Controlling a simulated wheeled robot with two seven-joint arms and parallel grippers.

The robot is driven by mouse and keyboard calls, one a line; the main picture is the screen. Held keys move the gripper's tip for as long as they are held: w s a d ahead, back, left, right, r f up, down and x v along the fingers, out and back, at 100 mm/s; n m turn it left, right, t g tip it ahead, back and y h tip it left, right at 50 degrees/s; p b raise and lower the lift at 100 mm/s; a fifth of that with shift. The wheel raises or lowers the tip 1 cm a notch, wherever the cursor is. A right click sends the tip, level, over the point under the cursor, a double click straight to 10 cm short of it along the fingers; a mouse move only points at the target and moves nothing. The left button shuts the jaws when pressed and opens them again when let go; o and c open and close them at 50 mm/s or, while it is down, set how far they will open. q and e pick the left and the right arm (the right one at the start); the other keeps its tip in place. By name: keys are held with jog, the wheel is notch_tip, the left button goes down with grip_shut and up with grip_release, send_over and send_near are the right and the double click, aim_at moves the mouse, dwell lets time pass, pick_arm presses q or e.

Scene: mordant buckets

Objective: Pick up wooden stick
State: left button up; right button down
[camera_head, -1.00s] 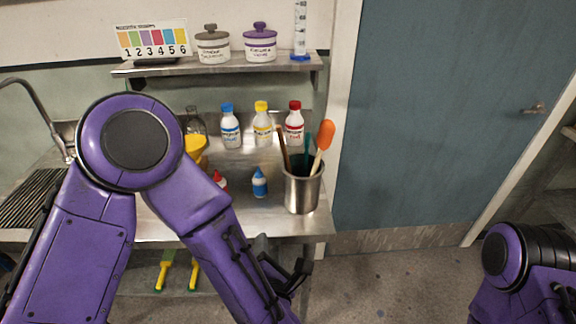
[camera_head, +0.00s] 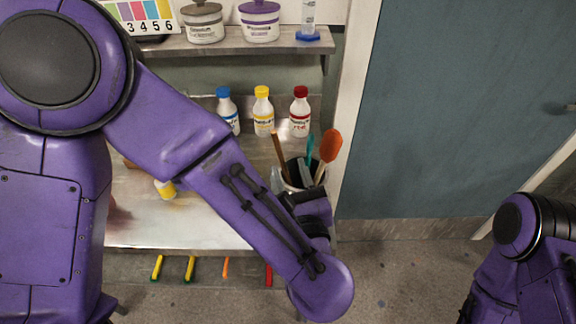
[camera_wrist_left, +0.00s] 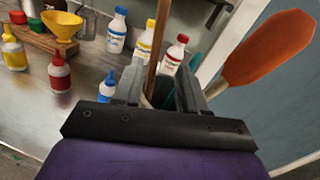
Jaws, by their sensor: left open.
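The wooden stick (camera_head: 281,150) is a thin brown rod that leans up out of a metal container (camera_head: 291,186), which my left arm mostly hides. My left gripper (camera_head: 290,176) is open at the container, around the stick's level. In the left wrist view the stick (camera_wrist_left: 155,45) rises between the two open fingers of the gripper (camera_wrist_left: 160,82); its lower part is hidden, and I cannot tell whether a finger touches it. My right arm shows at the lower right, but its gripper is out of view.
An orange spatula (camera_head: 330,146) and a teal-handled tool (camera_head: 310,147) stand in the same container, close to the gripper. Blue-, yellow- and red-capped bottles (camera_head: 263,112) stand behind on the steel counter (camera_head: 180,225). A shelf (camera_head: 240,44) holding jars is above. A blue-grey door is at right.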

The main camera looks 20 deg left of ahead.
aim_at(281, 156)
pick_arm(q)
jog(key=w+a+p, duration=0.1)
jog(key=w+a+r+p, duration=0.1)
jog(key=w, duration=0.1)
jog(key=w+a+p, duration=0.1)
jog(key=w, duration=0.1)
jog(key=shift+a+r, duration=0.15)
jog(key=shift+a, duration=0.2)
jog(key=shift+w+a, duration=0.15)
grip_shut()
notch_tip(281, 156, up, 18)
jog(key=b, duration=0.2)
